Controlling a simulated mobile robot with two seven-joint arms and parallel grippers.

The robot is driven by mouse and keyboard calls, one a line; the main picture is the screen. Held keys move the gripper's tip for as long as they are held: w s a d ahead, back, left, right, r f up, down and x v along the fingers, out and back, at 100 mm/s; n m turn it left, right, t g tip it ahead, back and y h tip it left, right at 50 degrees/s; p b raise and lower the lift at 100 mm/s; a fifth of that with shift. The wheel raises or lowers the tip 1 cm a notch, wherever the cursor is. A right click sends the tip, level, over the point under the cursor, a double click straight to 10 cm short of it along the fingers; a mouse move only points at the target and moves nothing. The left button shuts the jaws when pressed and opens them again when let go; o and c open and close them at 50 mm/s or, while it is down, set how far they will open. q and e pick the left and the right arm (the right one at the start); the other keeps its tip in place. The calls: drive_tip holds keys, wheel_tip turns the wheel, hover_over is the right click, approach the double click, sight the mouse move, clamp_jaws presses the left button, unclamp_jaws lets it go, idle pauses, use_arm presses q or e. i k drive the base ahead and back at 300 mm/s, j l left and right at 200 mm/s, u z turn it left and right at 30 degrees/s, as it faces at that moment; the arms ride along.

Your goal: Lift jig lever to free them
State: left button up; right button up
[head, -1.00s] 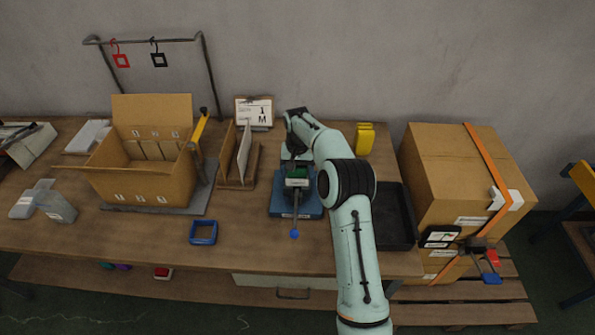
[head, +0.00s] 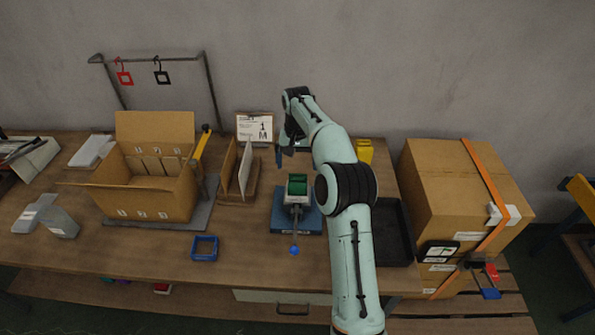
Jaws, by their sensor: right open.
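The jig (head: 283,222) is a blue base on the table, in the middle of the head view. A green bundle (head: 297,184) sits at its top. Its lever (head: 296,222) points toward the table's front edge and ends in a blue knob (head: 294,250). My right gripper (head: 285,157) is open behind and slightly left of the green bundle, above the table. Its fingers are small and partly hidden by its own wrist, and it appears empty. My left gripper is not in view.
An open carton (head: 150,205) stands left on a grey mat. A wooden holder (head: 238,197) stands between carton and jig. A black tray (head: 391,252) and a strapped box (head: 440,185) lie right. A blue square frame (head: 205,248) is near the front edge.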

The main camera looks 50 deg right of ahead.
sight(294, 250)
drive_tip(key=k+j, duration=0.2)
drive_tip(key=j, duration=0.2)
drive_tip(key=k+j, duration=0.45)
drive_tip(key=j, duration=0.3)
